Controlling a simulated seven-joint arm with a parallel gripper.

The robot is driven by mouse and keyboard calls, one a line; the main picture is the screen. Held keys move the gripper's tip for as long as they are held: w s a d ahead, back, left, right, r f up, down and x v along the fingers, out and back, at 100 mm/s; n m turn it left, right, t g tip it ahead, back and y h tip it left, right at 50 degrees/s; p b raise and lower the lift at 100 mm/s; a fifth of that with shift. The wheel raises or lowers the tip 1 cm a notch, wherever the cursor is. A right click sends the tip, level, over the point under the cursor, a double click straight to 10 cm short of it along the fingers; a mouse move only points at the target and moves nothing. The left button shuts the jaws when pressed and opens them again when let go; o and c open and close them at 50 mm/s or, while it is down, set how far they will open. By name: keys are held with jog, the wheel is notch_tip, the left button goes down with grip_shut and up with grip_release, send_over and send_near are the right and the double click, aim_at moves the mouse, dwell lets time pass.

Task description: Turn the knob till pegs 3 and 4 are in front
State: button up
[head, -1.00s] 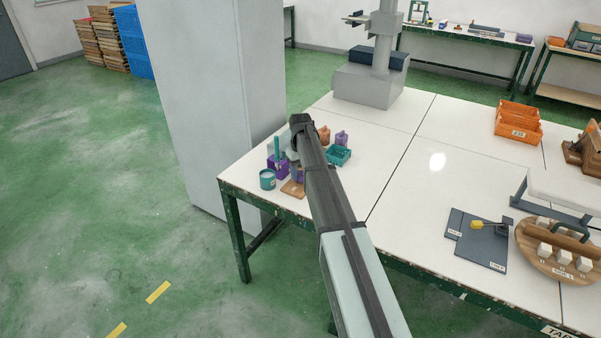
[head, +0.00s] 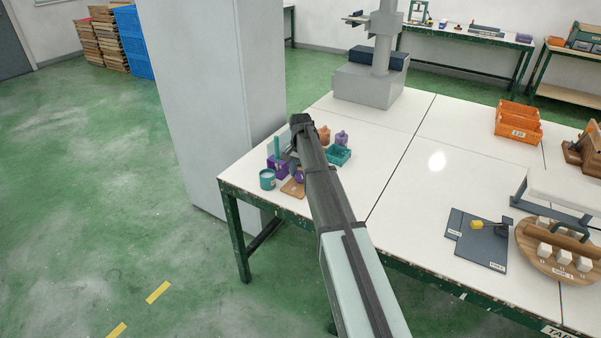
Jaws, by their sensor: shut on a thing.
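My gripper (head: 293,157) is at the near left corner of the white table, mostly hidden behind my own arm. It is shut on what seems to be the knob, but the grip itself is too small and covered to make out. Beside it on the left stands a purple block (head: 277,167) with an upright teal piece (head: 277,147). A small rounded purple piece (head: 299,176) shows just below the gripper, over a flat wooden board (head: 292,189). I cannot read any peg numbers there, nor tell which pegs are in front.
A teal cup (head: 267,179) stands left of the board. A teal basket (head: 338,155), an orange bottle (head: 324,135) and a purple bottle (head: 341,138) stand close on the right. A round wooden stand with white blocks (head: 562,265) is far right.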

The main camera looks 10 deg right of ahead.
aim_at(300, 174)
jog(key=m, duration=0.5)
jog(key=shift+m, duration=2.4)
jog(key=o, duration=1.1)
jog(key=shift+c, duration=0.2)
notch_tip(300, 174, up, 14)
jog(key=shift+f, duration=0.1)
